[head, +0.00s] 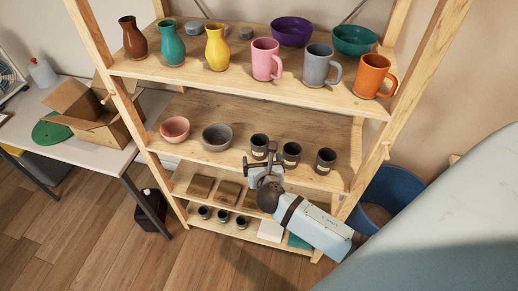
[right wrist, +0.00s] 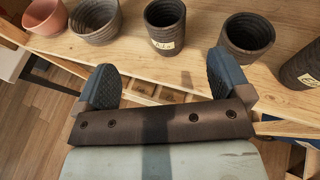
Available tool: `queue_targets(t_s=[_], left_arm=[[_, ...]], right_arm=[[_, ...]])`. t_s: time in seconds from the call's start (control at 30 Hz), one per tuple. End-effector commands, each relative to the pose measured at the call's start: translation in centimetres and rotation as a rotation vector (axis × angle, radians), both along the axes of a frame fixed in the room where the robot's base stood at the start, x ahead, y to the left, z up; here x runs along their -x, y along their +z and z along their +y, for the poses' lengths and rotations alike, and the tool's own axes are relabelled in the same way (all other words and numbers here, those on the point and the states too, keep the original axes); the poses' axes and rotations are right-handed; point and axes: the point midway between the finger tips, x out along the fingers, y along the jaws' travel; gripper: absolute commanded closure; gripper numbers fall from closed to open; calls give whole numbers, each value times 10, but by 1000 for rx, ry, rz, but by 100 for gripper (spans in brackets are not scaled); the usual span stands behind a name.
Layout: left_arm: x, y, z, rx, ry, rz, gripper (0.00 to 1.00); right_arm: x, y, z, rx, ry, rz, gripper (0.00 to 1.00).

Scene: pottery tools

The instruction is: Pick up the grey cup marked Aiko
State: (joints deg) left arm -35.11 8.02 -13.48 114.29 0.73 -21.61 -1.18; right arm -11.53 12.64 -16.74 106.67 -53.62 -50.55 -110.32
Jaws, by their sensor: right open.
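Three dark grey cups stand upright in a row on the middle shelf: a left cup (head: 259,143), a middle cup (head: 291,152) and a right cup (head: 325,160). Pale labels show on them, but I cannot read a full name. My right gripper (head: 262,160) is open and empty at the front edge of this shelf, just before the left cup. In the right wrist view the left cup (right wrist: 165,22) stands beyond and between the open fingers (right wrist: 166,74), apart from them. The middle cup (right wrist: 247,33) and right cup (right wrist: 303,66) stand to the right. My left gripper is not in view.
A pink bowl (head: 174,128) and grey bowl (head: 217,137) stand left of the cups. The top shelf holds vases, bowls and mugs, including a grey mug (head: 317,68). Small dark cups (head: 223,215) stand on the bottom shelf. Wooden posts (head: 405,50) flank the shelves.

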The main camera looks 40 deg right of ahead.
Motion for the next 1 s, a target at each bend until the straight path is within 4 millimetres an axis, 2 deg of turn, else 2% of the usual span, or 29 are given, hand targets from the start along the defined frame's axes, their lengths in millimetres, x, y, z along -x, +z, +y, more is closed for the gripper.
queue_targets(t_s=[0.3, 0.57, 0.87, 1.0], left_arm=[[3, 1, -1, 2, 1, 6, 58], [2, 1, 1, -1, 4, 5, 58], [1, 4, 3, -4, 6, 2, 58], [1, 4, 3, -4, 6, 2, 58]], right_arm=[[-50, -20, -26, -2, -1, 0, 5], [-67, -27, -35, -5, -1, -1, 5], [-99, -43, -57, -5, -1, -1, 5], [-103, -45, -59, -5, 0, 1, 5]])
